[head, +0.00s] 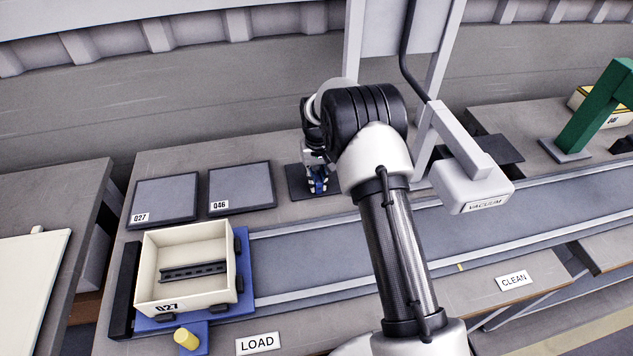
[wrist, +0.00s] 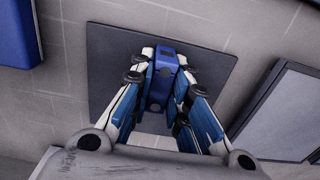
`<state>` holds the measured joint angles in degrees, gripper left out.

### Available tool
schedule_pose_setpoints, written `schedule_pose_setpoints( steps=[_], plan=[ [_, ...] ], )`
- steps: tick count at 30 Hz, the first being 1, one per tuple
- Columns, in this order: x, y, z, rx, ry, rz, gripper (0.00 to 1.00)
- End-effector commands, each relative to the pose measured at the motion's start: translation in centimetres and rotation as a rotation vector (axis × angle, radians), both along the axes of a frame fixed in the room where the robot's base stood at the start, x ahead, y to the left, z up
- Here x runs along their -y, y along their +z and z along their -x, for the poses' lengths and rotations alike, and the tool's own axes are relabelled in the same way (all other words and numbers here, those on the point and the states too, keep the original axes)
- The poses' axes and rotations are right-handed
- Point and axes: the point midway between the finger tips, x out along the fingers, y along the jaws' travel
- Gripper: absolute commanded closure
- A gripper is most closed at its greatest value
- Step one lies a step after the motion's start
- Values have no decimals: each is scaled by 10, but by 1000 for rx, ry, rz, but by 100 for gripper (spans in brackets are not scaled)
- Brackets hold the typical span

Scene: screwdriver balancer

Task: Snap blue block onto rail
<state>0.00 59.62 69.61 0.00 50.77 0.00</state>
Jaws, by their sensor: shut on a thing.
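The blue block (wrist: 164,66) is between the fingers of my gripper (wrist: 160,95) in the wrist view. The fingers are shut on its sides. It sits over a dark square mat (wrist: 110,62); I cannot tell whether it touches the mat. In the head view my gripper (head: 318,176) and the small blue block (head: 319,187) are over the same mat (head: 295,180), partly hidden by the arm. The dark slotted rail (head: 193,271) lies inside the cream bin (head: 165,245) marked 027, at the lower left, well apart from my gripper.
The bin stands on a blue fixture (head: 244,270) at the conveyor's left end. Two grey pads, 027 (head: 165,196) and 046 (head: 241,186), lie between bin and wall. The conveyor (head: 330,256) is bare. A vacuum head (head: 470,180) overhangs it to the right. A yellow knob (head: 187,339) stands in front.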

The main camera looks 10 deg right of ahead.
Motion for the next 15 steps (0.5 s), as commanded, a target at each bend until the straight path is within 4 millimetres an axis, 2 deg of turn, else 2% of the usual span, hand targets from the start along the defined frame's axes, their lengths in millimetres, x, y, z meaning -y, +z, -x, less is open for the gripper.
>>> schedule_pose_setpoints(
  steps=[5, 15],
  plan=[
    [0, 8, 0, 1, 0, 0, 100],
    [0, 36, 0, 2, 0, 0, 100]
  ],
)
